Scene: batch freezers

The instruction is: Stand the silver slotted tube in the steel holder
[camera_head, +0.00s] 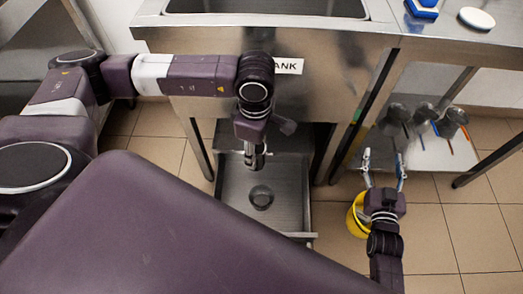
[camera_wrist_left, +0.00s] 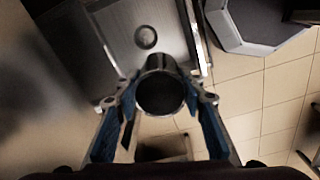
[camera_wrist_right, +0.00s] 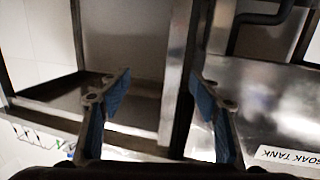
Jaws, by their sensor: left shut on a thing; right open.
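My left gripper (camera_head: 255,158) is shut on the silver slotted tube (camera_wrist_left: 160,90), in front of the soak tank and over a low steel tray. In the left wrist view the tube is seen end-on between the fingertips, with a dark round end; its slots do not show. Several steel cups (camera_head: 423,114) stand on a low shelf at the right, some with coloured sticks; I cannot tell whether one of them is the steel holder. My right gripper (camera_head: 384,172) is open and empty, pointing toward that shelf; its spread fingers also show in the right wrist view (camera_wrist_right: 160,100).
The steel tray (camera_head: 232,208) with a round dark fitting (camera_head: 261,197) lies low below the tank (camera_head: 330,70). A yellow bucket (camera_head: 354,218) is beside my right gripper. Blue and white items sit on the upper counter. Tiled floor is open at the right front.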

